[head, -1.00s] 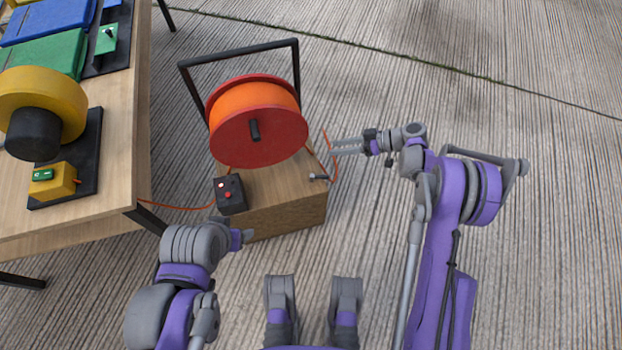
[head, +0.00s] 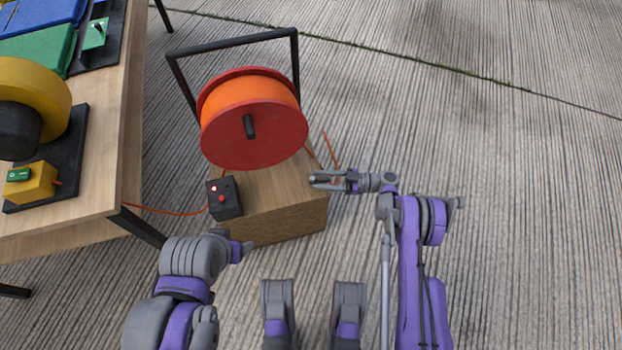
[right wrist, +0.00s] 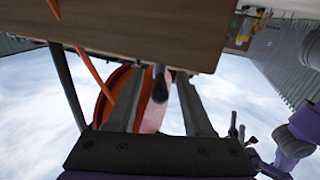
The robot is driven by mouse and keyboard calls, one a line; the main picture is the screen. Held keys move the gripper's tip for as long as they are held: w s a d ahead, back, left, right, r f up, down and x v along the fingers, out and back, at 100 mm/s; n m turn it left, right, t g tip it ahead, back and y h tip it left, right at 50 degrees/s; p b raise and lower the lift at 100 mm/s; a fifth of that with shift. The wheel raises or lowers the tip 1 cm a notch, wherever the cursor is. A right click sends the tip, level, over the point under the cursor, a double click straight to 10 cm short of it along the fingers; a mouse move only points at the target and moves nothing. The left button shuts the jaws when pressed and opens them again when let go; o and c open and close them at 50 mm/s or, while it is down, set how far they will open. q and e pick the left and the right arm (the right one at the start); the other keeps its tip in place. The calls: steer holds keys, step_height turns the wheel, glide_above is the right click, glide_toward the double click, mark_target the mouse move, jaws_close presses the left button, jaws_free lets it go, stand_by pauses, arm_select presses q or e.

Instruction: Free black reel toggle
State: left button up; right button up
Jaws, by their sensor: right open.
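The cable reel (head: 253,142), orange cable between red discs, stands in a black frame on a wooden block (head: 285,215). A small dark toggle (right wrist: 160,84) sticks out at the block's edge in the right wrist view. My right gripper (head: 314,181) is at the block's right edge, and hides the toggle in the head view. Its fingers (right wrist: 160,100) are open, one on each side of the toggle in that picture; contact cannot be told. Of my left arm, a grey and purple end (head: 243,249) shows low beside the block; its jaw state is unclear.
A black box (head: 225,198) with a lit red lamp sits at the block's left corner. The wooden table (head: 115,150) at left holds a yellow blower (head: 50,95) and green and blue folded pieces. An orange cable (head: 165,210) runs between. Floor at right is clear.

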mark_target(315, 179)
steer(key=shift+a, duration=1.75)
jaws_close()
